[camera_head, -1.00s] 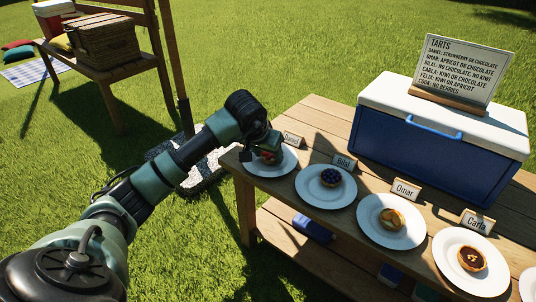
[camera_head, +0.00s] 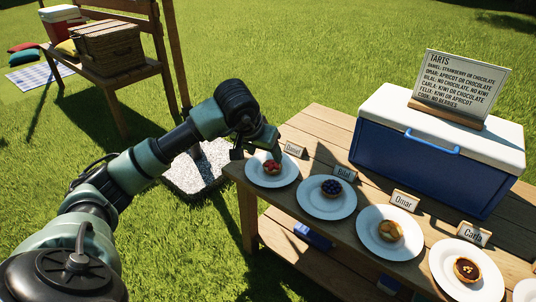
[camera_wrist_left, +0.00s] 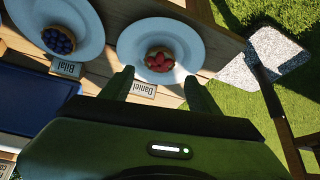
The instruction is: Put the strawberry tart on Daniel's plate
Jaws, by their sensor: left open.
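The strawberry tart (camera_head: 272,167), a small crust with red berries, lies on Daniel's plate (camera_head: 256,179), the white plate at the table's left end behind which the "Daniel" card (camera_head: 293,150) stands. In the left wrist view the tart (camera_wrist_left: 160,59) sits near the middle of Daniel's plate (camera_wrist_left: 190,35). My left gripper (camera_head: 262,152) is just above and behind the tart. In the left wrist view its two fingers (camera_wrist_left: 160,88) are apart with nothing between them, and the tart is clear of them. My right gripper is not in view.
Plates with tarts stand in a row: Bilal's plate (camera_head: 325,207), Omar's plate (camera_head: 391,240) and Carla's plate (camera_head: 466,280). A blue cooler (camera_head: 430,150) carries the tart sign (camera_head: 459,85). A paving slab (camera_head: 200,170) lies on the grass left of the table.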

